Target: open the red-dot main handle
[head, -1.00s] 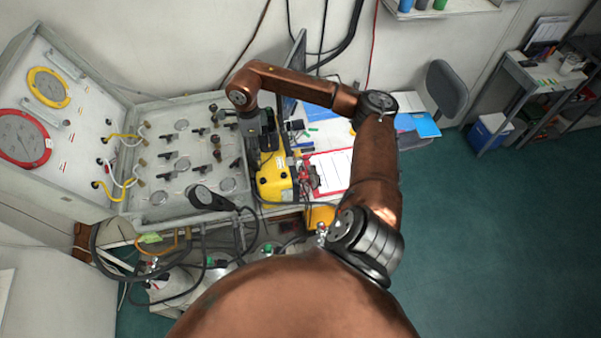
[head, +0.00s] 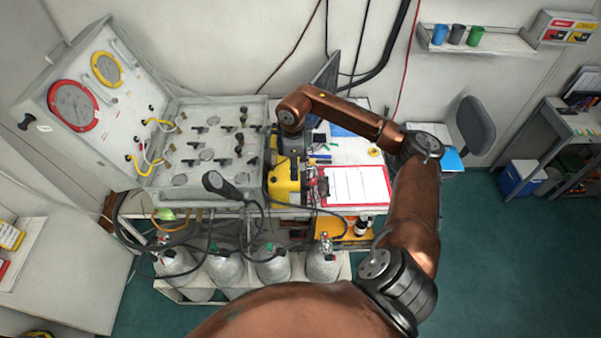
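The grey air panel (head: 222,118) stands at the left, its face carrying several dark handles and round knobs. A raised section behind it holds a red-rimmed gauge (head: 73,105) and a yellow-rimmed gauge (head: 107,69). A red dot on any one handle is too small to make out. My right arm reaches in from the lower right. My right gripper (head: 276,144) points down by the panel's right edge, next to the yellow case. Its fingers are dark and mostly hidden under the wrist, so I cannot tell whether they touch anything. My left gripper is out of view.
A yellow case (head: 285,184) and a red-edged clipboard (head: 356,186) lie right of the panel. A black handset (head: 221,184) with a cable sits at the panel's front edge. Several grey cylinders (head: 272,264) stand below. A dark chair (head: 474,125) is at the right; open floor lies before it.

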